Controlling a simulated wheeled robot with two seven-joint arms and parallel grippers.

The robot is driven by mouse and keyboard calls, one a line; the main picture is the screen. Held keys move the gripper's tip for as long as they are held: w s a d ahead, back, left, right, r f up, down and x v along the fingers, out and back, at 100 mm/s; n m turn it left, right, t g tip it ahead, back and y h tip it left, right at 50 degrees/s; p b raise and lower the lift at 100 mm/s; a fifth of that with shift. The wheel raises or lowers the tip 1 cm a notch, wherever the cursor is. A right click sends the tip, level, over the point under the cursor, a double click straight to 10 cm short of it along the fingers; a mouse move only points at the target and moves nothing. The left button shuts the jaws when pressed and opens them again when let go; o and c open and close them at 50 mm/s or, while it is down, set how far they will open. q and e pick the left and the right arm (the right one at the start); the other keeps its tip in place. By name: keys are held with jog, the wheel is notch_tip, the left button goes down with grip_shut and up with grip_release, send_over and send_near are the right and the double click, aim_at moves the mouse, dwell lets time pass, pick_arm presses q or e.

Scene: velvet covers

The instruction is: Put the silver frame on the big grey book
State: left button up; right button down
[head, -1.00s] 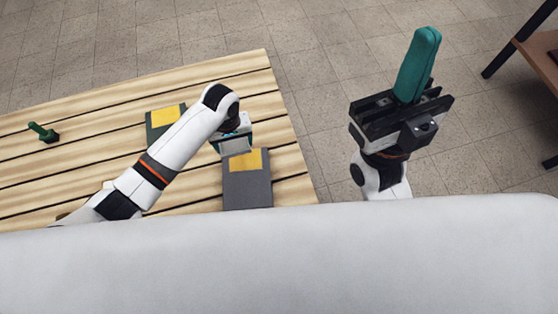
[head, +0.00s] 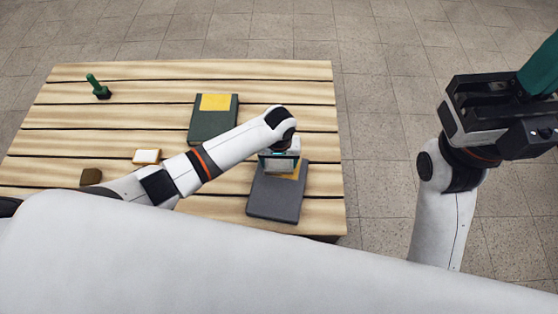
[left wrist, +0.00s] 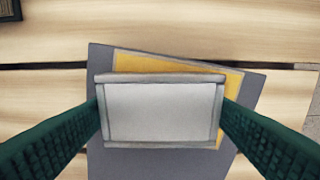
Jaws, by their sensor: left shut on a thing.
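The silver frame (head: 281,165) is held in my left gripper (head: 280,157). In the left wrist view, the pale flat panel of the frame (left wrist: 160,112) sits between two green fingers that touch its left and right sides. The big grey book (head: 272,201) lies flat on the table under it, with its yellow patch partly covered by the frame. The grey book also shows in the left wrist view (left wrist: 102,62), turned slightly against the frame. I cannot tell whether the frame touches the book. My right gripper (head: 545,72) is off the table at the right, its green fingers together and partly cut off.
A dark green book (head: 210,125) with a yellow patch lies farther back on the slatted table (head: 285,85). A green upright object (head: 98,88) stands at the far left. A yellow and white block (head: 147,156) and a brown block (head: 91,176) lie near my left arm.

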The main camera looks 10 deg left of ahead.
pick_arm(q)
jog(key=o, duration=1)
jog(key=shift+f, duration=0.1)
